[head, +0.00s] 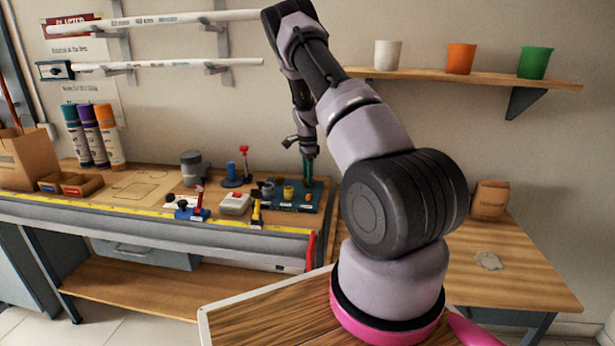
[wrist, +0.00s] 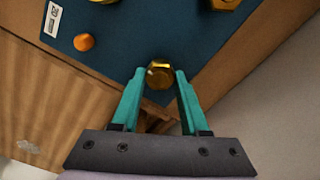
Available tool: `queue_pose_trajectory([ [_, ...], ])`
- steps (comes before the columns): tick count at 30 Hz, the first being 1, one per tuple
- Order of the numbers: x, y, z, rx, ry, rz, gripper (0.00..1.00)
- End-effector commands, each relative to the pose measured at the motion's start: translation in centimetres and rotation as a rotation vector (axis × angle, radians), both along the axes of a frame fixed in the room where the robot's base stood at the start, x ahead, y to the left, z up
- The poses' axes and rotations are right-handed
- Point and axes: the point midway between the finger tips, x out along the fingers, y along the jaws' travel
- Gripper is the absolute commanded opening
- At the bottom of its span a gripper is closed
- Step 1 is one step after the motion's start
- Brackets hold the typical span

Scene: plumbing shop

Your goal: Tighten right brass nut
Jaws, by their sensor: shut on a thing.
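A brass hex nut (wrist: 160,74) sits near the corner of a dark blue board (wrist: 120,40) in the wrist view. My gripper (wrist: 160,78) has its two teal fingers on either side of this nut and is shut on it. Another brass piece (wrist: 225,4) is cut off at the top edge of the wrist view. In the head view my gripper (head: 308,178) points down at the far right part of the board (head: 275,205), and the nut it holds cannot be made out there.
An orange knob (wrist: 84,42) and a white label (wrist: 52,19) are on the board. A wall shelf (head: 470,80) holds cups above.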

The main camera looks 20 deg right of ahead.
Motion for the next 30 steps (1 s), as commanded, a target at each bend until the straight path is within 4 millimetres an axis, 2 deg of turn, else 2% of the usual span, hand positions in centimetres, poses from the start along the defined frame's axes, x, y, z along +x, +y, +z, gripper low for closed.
queue_pose_trajectory([
  [4, 0.1, 0.0, 0.1, 0.000, -0.002, -0.002, 0.00],
  [5, 0.1, 0.0, 0.1, 0.000, -0.002, -0.002, 0.48],
  [6, 0.1, 0.0, 0.1, 0.000, -0.002, -0.002, 0.63],
  [7, 0.1, 0.0, 0.1, 0.000, -0.002, -0.001, 0.74],
  [16, 0.0, 0.0, 0.1, 0.000, -0.001, 0.000, 0.74],
  [20, 0.1, 0.0, 0.9, 0.000, -0.003, 0.000, 0.74],
  [30, 0.1, 0.1, 7.4, 0.001, -0.005, 0.000, 0.74],
])
